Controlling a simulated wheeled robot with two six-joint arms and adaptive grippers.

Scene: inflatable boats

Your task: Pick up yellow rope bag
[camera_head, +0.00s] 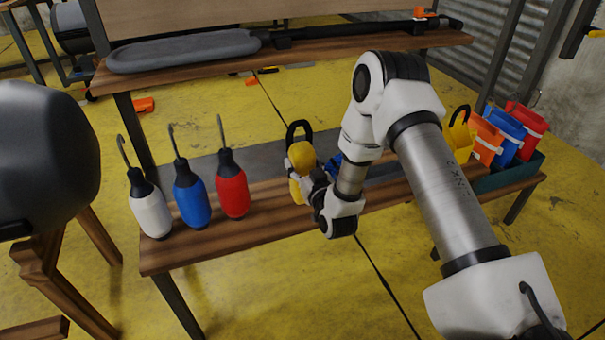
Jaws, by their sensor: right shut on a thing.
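The yellow rope bag (301,157), a rounded yellow body with a thick black loop on top, is upright near the middle of the wooden bench. My right gripper (305,178) is shut on it from its right side. The gripper hides part of the bag, and I cannot tell whether its bottom touches the bench. My left gripper is not in view.
White (151,209), blue (191,199) and red (232,190) hooked bags stand left on the bench (255,230). A blue thing (334,160) is partly hidden behind my wrist. A bin (508,178) at right holds yellow, orange, blue and red bags. A shelf (330,48) runs behind.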

